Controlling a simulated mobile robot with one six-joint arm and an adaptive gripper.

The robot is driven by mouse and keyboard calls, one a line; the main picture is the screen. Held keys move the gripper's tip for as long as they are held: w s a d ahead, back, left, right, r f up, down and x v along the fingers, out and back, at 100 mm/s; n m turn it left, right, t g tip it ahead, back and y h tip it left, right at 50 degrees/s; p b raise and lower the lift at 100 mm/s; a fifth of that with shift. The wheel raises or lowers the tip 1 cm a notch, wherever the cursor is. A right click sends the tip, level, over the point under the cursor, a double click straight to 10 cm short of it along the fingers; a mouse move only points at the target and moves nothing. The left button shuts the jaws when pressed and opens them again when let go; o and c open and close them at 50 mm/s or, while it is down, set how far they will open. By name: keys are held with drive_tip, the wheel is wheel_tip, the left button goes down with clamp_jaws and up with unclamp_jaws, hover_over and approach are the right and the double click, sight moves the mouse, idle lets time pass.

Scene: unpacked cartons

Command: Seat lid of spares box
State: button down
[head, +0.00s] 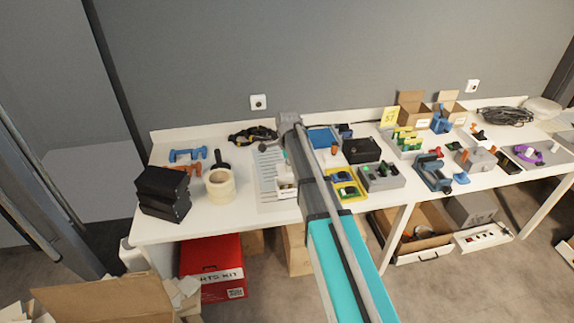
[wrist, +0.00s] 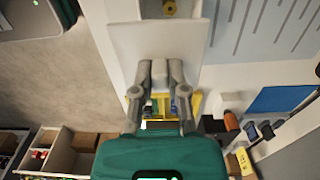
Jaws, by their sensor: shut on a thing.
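The spares box (head: 287,192) is a small white open box on the table, just left of my arm in the head view. In the wrist view the box (wrist: 186,8) shows at the top edge, with a yellow round part inside. A flat pale grey lid (wrist: 160,38) covers the near side of the box in the wrist view. I cannot tell whether the lid touches the box. In the head view my arm hides the gripper.
A striped grey mat (head: 267,172) lies beside the box. A yellow tray (head: 357,190) and a grey parts holder (head: 385,183) stand right of my arm. The table front between tape and mat is clear.

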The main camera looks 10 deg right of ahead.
sight(286, 176)
drive_tip(key=shift+w+a, duration=0.2)
drive_tip(key=shift+w, duration=0.5)
drive_tip(key=shift+f, duration=0.25)
drive_tip(key=shift+f+b, duration=2.1)
drive_tip(key=shift+b, duration=0.2)
drive_tip(key=shift+f+b, duration=1.2)
drive_tip(key=shift+b, duration=0.05)
drive_tip(key=c, duration=0.6)
unclamp_jaws()
drive_tip(key=shift+r, duration=0.2)
